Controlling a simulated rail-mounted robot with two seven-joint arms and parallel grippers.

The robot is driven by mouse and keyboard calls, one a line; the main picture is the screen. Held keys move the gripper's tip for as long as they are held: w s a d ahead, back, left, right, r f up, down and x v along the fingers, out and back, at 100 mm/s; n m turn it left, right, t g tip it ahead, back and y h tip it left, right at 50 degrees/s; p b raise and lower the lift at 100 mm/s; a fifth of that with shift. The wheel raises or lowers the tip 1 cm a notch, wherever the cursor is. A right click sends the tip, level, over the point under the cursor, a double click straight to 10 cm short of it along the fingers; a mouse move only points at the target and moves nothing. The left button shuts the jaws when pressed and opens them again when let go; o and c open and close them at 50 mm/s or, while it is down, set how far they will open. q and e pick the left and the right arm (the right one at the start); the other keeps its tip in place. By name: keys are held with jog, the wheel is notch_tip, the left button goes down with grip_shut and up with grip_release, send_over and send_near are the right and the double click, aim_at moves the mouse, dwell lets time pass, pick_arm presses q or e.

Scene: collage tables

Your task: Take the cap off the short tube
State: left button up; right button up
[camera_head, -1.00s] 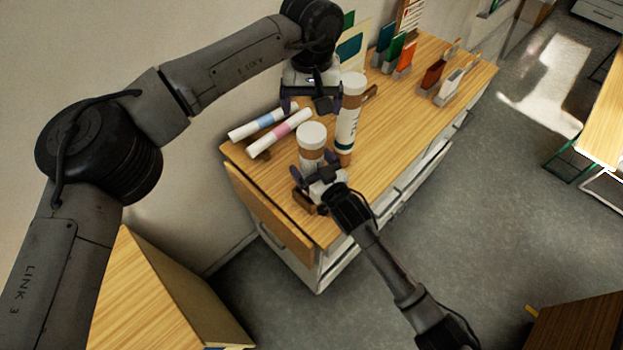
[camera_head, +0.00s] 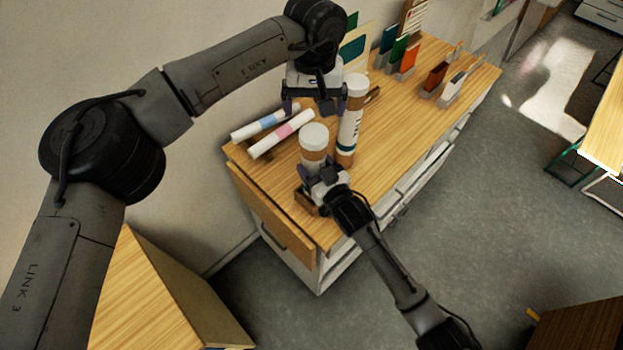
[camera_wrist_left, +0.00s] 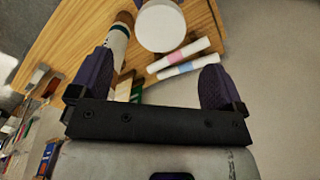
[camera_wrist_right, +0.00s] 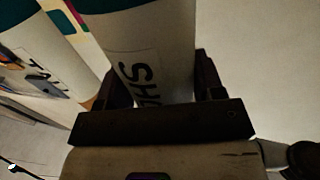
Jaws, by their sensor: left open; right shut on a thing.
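The short tube (camera_head: 313,160) stands upright near the front end of the table, with its round white cap (camera_head: 314,135) on top. My right gripper (camera_head: 322,180) is shut around the tube's body; in the right wrist view the tube's printed label (camera_wrist_right: 150,80) shows between the fingers. My left gripper (camera_head: 315,105) is open and empty, behind and above the short tube, near the tall tube (camera_head: 350,125). In the left wrist view the white cap (camera_wrist_left: 161,26) lies beyond the open fingers, not between them.
Two rolled papers, one with a blue band (camera_head: 264,123) and one with a pink band (camera_head: 282,133), lie left of the short tube. The tall tube stands close on its right. Coloured cards in small holders (camera_head: 400,55) stand farther back. The table's (camera_head: 400,135) right middle is clear.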

pick_arm(q)
jog(key=shift+o, duration=0.3)
jog(key=d+h, duration=0.1)
jog(key=s+d+f+h, duration=0.1)
jog(key=d+h, duration=0.2)
jog(key=shift+s+f, duration=0.3)
jog(key=s+d+r+n+t+h, duration=0.1)
jog(key=s+d+r+n+h, duration=0.35)
jog(key=h, duration=0.75)
jog(key=n+t+y, duration=0.7)
jog(key=n+t, duration=0.5)
jog(key=n, duration=1.3)
send_near(310, 137)
jog(key=x, duration=1.1)
jog(key=shift+w+d, duration=0.1)
jog(key=shift+w, duration=0.05)
